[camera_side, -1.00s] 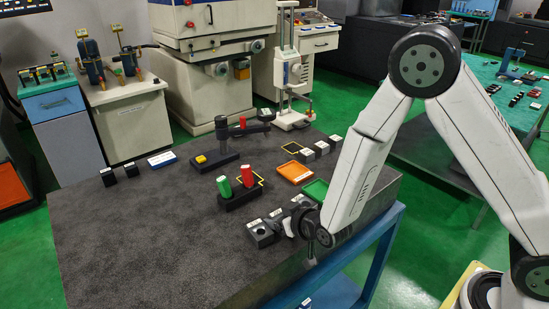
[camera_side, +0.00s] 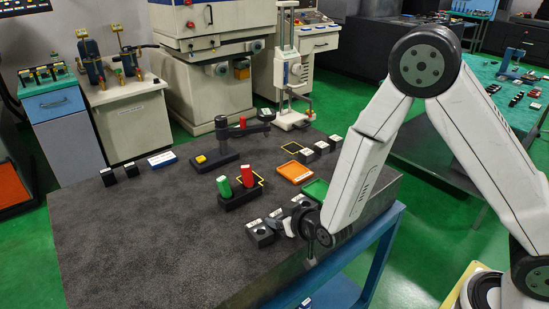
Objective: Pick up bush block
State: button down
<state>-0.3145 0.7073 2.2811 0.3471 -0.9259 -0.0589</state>
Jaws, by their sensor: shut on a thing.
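Several small dark blocks with pale tops sit in a short row near the front right edge of the dark table. The nearest block (camera_side: 260,234) shows a round feature on its top and stands just left of my gripper. My gripper (camera_side: 289,227) is low at this row, shut on a dark block that I take to be the bush block (camera_side: 277,216). The wrist and fingers hide part of it, and I cannot tell whether it is clear of the table.
A black holder (camera_side: 241,199) with a green and a red cylinder stands behind the row. An orange tray (camera_side: 295,172) and a green tray (camera_side: 315,190) lie to the right. Grey blocks (camera_side: 307,156) stand farther back. The table's left front (camera_side: 140,250) is clear.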

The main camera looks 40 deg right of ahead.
jog(key=shift+r, duration=0.25)
jog(key=shift+r, duration=4.85)
jog(key=shift+d, duration=0.1)
jog(key=shift+d, duration=0.55)
jog(key=shift+s+d+f, duration=0.1)
jog(key=shift+s+d, duration=0.15)
jog(key=shift+d, duration=1.1)
jog(key=shift+s+d+f, duration=0.1)
jog(key=shift+s+d, duration=0.15)
jog(key=shift+d, duration=1.15)
jog(key=shift+s+d+f, duration=0.1)
jog(key=shift+s+d, duration=0.15)
jog(key=shift+d, duration=1.1)
send_over(280, 215)
jog(key=d, duration=0.1)
jog(key=shift+d+r, duration=0.15)
jog(key=shift+r, duration=0.15)
jog(key=shift+a, duration=0.7)
jog(key=shift+f, duration=0.15)
